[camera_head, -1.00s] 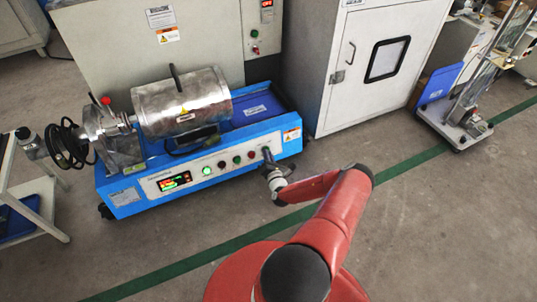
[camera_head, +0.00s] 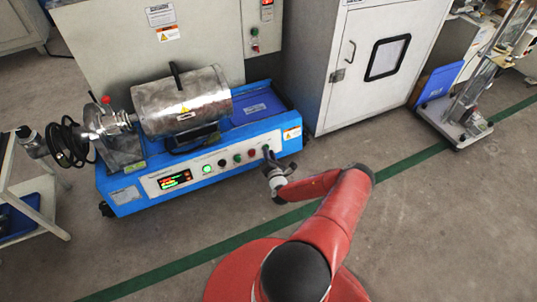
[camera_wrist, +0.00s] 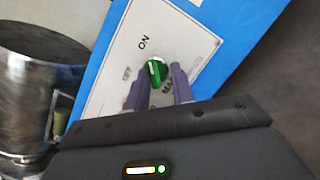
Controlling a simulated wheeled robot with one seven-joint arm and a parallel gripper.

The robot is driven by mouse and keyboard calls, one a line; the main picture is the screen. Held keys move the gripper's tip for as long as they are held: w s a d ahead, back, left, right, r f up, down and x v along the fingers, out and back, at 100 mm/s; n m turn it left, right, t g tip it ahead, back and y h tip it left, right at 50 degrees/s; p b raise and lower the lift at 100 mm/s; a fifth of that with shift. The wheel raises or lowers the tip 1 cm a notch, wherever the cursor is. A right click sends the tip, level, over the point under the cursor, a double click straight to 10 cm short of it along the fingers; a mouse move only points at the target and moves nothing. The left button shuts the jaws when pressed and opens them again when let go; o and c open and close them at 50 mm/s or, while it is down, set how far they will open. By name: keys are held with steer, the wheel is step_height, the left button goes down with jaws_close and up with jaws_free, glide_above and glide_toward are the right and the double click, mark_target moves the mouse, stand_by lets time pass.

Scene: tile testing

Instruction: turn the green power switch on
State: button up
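The green power switch (camera_wrist: 157,72) is a round knob on a white panel of the blue machine, shown in the wrist view. An ON label (camera_wrist: 143,42) is above it and an OFF label (camera_wrist: 127,73) is to its left. I cannot tell clearly which label the knob points at. My gripper (camera_wrist: 160,78) is open, with one finger on each side of the knob and small gaps visible. In the head view my gripper (camera_head: 267,157) is at the right end of the machine's front panel and hides the switch.
The blue machine (camera_head: 122,198) carries a metal drum (camera_head: 182,100). Its front panel has a lit display (camera_head: 174,180) and several buttons left of my gripper. A grey cabinet (camera_head: 335,90) stands behind at the right. The floor in front is clear, with a green line (camera_head: 405,162).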

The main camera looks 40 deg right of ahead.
steer(key=shift+w+a+r, duration=0.1)
steer(key=shift+w+r, duration=0.25)
steer(key=shift+r, duration=0.1)
steer(key=p+v, duration=0.1)
steer(key=v, duration=0.7)
steer(key=shift+s+f, duration=0.2)
steer(key=shift+f, duration=0.2)
